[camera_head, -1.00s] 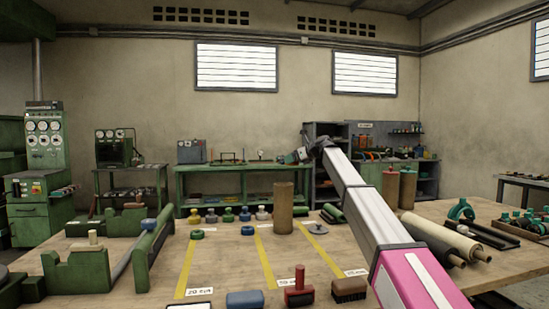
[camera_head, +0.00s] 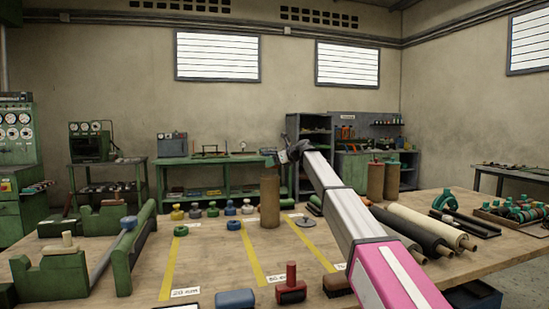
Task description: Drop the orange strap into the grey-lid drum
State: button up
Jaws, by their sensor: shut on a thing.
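A tall brown drum (camera_head: 270,203) stands upright on the wooden table. A flat grey lid with a knob (camera_head: 304,221) lies on the table just right of it. My gripper (camera_head: 270,153) is dark and small at the far end of my arm, in the air above and near the first drum. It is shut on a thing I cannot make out. I cannot pick out the orange strap.
Long rolls (camera_head: 428,225) lie on the table right of my arm. Green roller stands (camera_head: 120,258) fill the left side. Stamps (camera_head: 290,287) line the front edge, and small coloured weights (camera_head: 213,209) stand at the back. The table between the yellow strips is mostly clear.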

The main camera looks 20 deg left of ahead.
jog(key=shift+f, duration=0.2)
jog(key=o, duration=0.9)
jog(key=shift+o, duration=0.2)
jog(key=v, duration=1)
jog(key=shift+d+r, duration=0.15)
jog(key=shift+d, duration=0.2)
jog(key=shift+s, duration=0.15)
